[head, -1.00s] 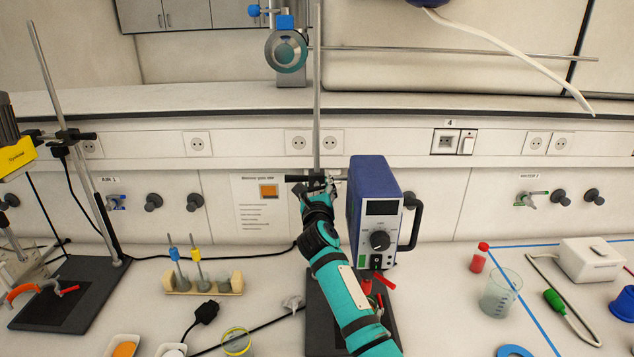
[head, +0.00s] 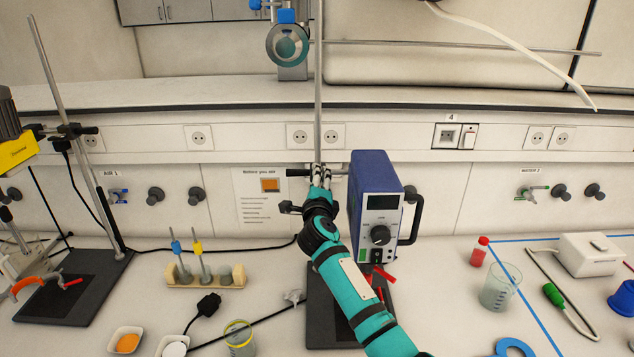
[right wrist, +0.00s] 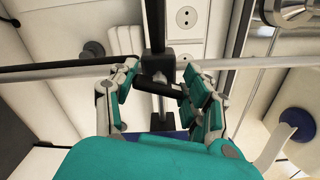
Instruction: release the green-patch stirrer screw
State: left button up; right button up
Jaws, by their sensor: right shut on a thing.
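The stirrer (head: 376,210) is a blue and white box with a dial, a display and a small green patch low on its front. It stands beside a vertical metal rod (head: 318,100). My right gripper (head: 320,175) reaches up to a black clamp on this rod, left of the stirrer's top. In the right wrist view, the fingers (right wrist: 155,88) are on both sides of a black screw handle (right wrist: 156,88) below the black clamp block (right wrist: 157,62), and are shut on it. The fingers partly hide the clamp in the head view. My left gripper is not in view.
A rack with blue- and yellow-topped tools (head: 192,275) stands left of the stirrer's base plate (head: 330,325). A beaker (head: 500,287) and a red-capped bottle (head: 480,251) stand to the right. Another stand with a yellow device (head: 16,150) is at far left.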

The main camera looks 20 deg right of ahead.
jog(key=shift+f+n, duration=0.1)
jog(key=shift+n, duration=1.8)
jog(key=o, duration=1.2)
jog(key=v, duration=1.2)
jog(key=shift+a, duration=0.1)
